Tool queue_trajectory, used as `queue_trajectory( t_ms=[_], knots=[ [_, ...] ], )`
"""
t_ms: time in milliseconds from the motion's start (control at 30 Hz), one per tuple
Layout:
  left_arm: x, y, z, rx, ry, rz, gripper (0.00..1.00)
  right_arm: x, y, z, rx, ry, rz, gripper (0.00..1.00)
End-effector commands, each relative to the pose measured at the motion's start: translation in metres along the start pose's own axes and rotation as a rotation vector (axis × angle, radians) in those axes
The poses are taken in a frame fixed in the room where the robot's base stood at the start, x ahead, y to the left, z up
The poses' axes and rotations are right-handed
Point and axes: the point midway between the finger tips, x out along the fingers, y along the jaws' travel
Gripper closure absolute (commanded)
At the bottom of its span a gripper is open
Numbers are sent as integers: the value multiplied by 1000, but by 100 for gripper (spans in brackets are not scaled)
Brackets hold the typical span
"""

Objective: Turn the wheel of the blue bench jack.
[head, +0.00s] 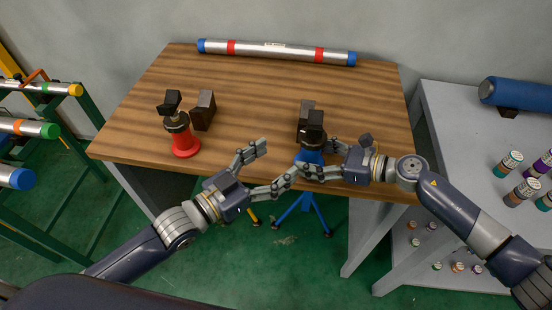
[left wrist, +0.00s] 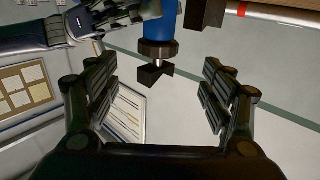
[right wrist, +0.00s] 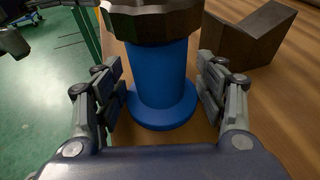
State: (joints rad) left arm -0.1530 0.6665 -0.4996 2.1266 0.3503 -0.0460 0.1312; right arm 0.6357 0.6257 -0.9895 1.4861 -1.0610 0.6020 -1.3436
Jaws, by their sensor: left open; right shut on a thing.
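The blue bench jack (head: 309,156) stands upright near the front edge of the wooden table. Its dark wheel (right wrist: 153,22) sits on top of the blue column, with a black head (head: 315,121) above. My right gripper (head: 320,160) is shut on the blue column below the wheel; its fingers flank the column in the right wrist view. My left gripper (head: 276,161) is open and empty, just left of the jack. In the left wrist view the wheel (left wrist: 157,49) and head (left wrist: 154,74) show between and beyond the open fingers, apart from them.
A red jack (head: 184,143) and a dark block (head: 204,111) stand on the table's left. Another dark block (head: 304,110) is close behind the blue jack. A silver pipe (head: 275,51) lies along the back. A grey bench (head: 450,150) is at right. The table's middle is clear.

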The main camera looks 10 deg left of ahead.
Motion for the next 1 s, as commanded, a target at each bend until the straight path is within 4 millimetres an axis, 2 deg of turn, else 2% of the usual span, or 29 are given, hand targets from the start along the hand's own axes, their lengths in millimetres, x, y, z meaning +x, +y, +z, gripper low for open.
queue_trajectory(
  t_ms=[267,500,800,1000],
  knots=[
    [5,-3,-2,6,15,22,26,-1,-2,2,0,-3,-4,48],
    [17,-14,-8,16,58,156,26,-1,-2,2,-1,-4,-3,48],
    [11,-34,-2,9,14,314,26,0,-2,3,-1,-4,-3,48],
    [17,-34,0,-1,0,341,26,0,-1,3,-1,-5,-3,48]
  ],
)
